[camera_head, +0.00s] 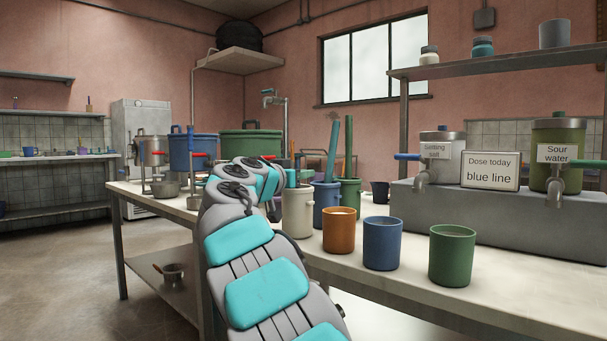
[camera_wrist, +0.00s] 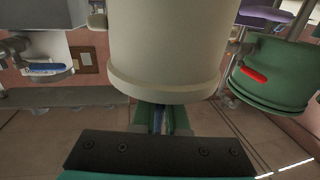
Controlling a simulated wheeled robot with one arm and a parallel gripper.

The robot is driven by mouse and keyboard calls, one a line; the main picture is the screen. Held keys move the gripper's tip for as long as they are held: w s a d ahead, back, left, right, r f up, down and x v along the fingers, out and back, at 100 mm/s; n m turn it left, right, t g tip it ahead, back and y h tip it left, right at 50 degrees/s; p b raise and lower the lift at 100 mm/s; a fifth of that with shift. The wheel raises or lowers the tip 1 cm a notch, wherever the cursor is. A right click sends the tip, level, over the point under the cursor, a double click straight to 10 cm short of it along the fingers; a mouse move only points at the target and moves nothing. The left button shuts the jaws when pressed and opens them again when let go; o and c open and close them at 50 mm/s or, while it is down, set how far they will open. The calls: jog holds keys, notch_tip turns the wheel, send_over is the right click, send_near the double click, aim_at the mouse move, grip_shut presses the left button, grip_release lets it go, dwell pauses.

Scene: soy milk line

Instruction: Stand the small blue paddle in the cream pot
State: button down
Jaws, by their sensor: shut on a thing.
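The cream pot (camera_head: 298,213) stands upright on the long table, just right of the end of my arm. It also shows large in the wrist view (camera_wrist: 165,45), close to my fingers and covering their far ends. My gripper (camera_wrist: 162,119) is shut on a narrow blue thing (camera_wrist: 158,118), likely the small blue paddle, of which only a sliver shows between the fingers. In the head view, my gripper (camera_head: 291,178) is near the height of the pot's rim. Whether the paddle is inside or outside the pot cannot be told.
A blue pot (camera_head: 326,206) with a tall teal paddle (camera_head: 333,148) and a green pot (camera_head: 350,192) with a green paddle (camera_head: 349,140) stand close behind. Orange (camera_head: 339,231), blue (camera_head: 383,244) and green (camera_head: 452,256) cups line the front. Dispensers stand at right.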

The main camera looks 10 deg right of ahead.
jog(key=shift+f, duration=0.65)
jog(key=c, duration=0.9)
grip_release()
jog(key=shift+o, duration=0.2)
jog(key=v, duration=0.7)
jog(key=shift+s+a, duration=0.25)
jog(key=shift+s, duration=0.05)
